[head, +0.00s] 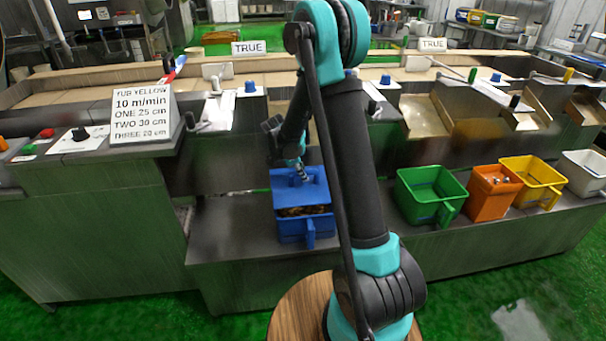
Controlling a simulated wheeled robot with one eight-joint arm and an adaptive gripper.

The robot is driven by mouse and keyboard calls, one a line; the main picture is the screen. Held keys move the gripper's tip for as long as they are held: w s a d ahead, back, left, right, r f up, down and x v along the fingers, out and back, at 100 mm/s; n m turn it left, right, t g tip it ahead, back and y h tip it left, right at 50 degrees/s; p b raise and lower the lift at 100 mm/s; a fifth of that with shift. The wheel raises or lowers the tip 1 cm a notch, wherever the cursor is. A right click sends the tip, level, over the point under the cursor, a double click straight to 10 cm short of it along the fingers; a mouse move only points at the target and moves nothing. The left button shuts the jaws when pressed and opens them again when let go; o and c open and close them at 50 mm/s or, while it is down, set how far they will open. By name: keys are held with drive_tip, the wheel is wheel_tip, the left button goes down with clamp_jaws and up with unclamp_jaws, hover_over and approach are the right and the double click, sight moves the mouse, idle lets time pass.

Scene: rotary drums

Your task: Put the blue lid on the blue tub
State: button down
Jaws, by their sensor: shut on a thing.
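The blue tub (291,230) stands on the metal ledge left of my arm, its handle toward me. Brown contents show in its front part. The blue lid (314,189) is a flat plate over the back part of the tub, leaving the front part uncovered. My gripper (298,174) is shut on the lid from above. I cannot tell whether the lid touches the tub's rim. The fingertips are small and partly hidden.
A green tub (417,190), an orange tub (492,203), a yellow tub (531,171) and a white tub (585,165) stand on the ledge at right. A sign (142,112) stands at left. The ledge left of the blue tub is clear.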

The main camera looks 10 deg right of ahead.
sight(303, 184)
drive_tip(key=shift+f, duration=2.8)
drive_tip(key=c, duration=1.3)
unclamp_jaws()
